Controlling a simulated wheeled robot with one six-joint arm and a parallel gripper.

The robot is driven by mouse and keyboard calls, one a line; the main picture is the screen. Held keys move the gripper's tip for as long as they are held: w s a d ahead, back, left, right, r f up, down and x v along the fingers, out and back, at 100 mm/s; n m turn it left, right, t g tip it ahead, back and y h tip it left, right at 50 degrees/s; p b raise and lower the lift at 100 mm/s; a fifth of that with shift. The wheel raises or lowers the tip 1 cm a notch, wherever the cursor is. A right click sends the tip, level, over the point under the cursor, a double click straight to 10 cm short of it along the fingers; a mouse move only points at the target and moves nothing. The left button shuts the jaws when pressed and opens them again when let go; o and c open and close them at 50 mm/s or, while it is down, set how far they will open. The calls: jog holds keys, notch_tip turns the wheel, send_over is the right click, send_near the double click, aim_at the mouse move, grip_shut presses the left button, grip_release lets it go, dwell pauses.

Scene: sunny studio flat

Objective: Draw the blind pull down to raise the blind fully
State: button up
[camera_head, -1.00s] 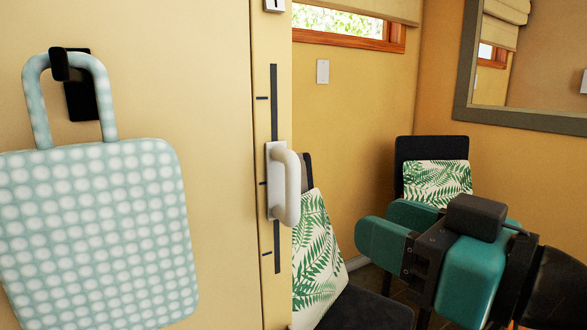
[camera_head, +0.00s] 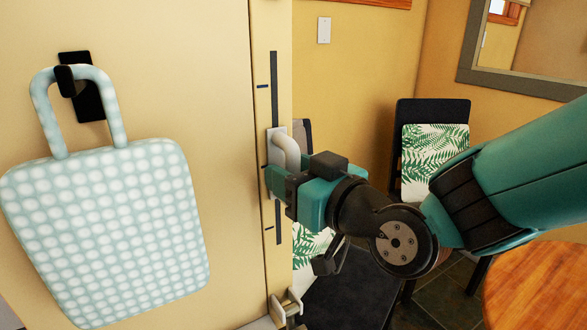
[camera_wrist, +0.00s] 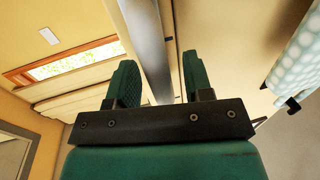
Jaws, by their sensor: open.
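The blind pull (camera_head: 286,150) is a pale curved handle on a light plate, on a dark vertical track (camera_head: 274,90) with several short marks. It sits near the middle mark. My gripper (camera_head: 276,184) is open, at the lower part of the pull; I cannot tell whether it touches. In the wrist view my two green fingers (camera_wrist: 158,78) stand apart, with a pale grey upright shape between them that I cannot identify surely. The blind (camera_wrist: 85,88) shows in the wrist view beside the window (camera_wrist: 75,64), with part of the glass uncovered.
A dotted pale-blue bag (camera_head: 105,230) hangs from a black hook (camera_head: 80,85) to the left. Chairs with leaf-pattern cushions (camera_head: 435,150), a round wooden table (camera_head: 540,285) and a framed mirror (camera_head: 530,75) are on the right. A small pale bracket (camera_head: 286,306) is below the track.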

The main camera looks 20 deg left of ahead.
grip_shut()
notch_tip(320, 180, down, 13)
jog(key=b, duration=1.3)
jog(key=shift+r, duration=0.1)
jog(key=shift+c, duration=0.4)
grip_release()
jog(key=shift+o, duration=0.4)
jog(key=shift+r, duration=0.1)
